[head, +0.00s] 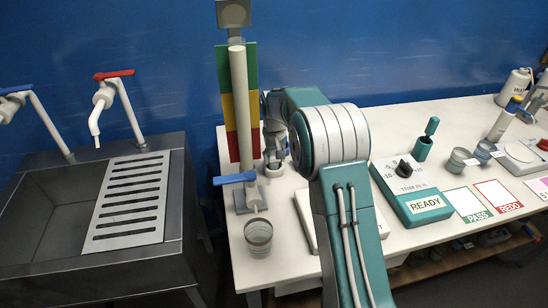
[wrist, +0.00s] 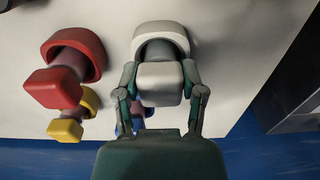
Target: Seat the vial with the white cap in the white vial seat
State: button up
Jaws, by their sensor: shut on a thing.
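The vial with the white cap (wrist: 160,82) is between the two fingers of my gripper (wrist: 160,76) in the wrist view, and the gripper is shut on it. The white vial seat (wrist: 158,32) is a thick white ring directly behind the vial. The vial's dark body lines up with the ring's opening and seems to enter it; how deep it sits cannot be told. In the head view my gripper (head: 274,138) points down over the left part of the table, partly hidden by my arm.
Beside the white seat are a red-capped vial (wrist: 52,88) in a red seat (wrist: 75,48) and a yellow-capped vial (wrist: 66,129). A blue part (wrist: 138,124) shows behind my gripper. A coloured column (head: 241,100) and a glass beaker (head: 258,236) stand left of my arm.

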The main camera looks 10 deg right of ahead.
jog(key=shift+f, duration=0.1)
jog(key=o, duration=1.2)
notch_tip(320, 180, up, 12)
jog(key=shift+f, duration=0.1)
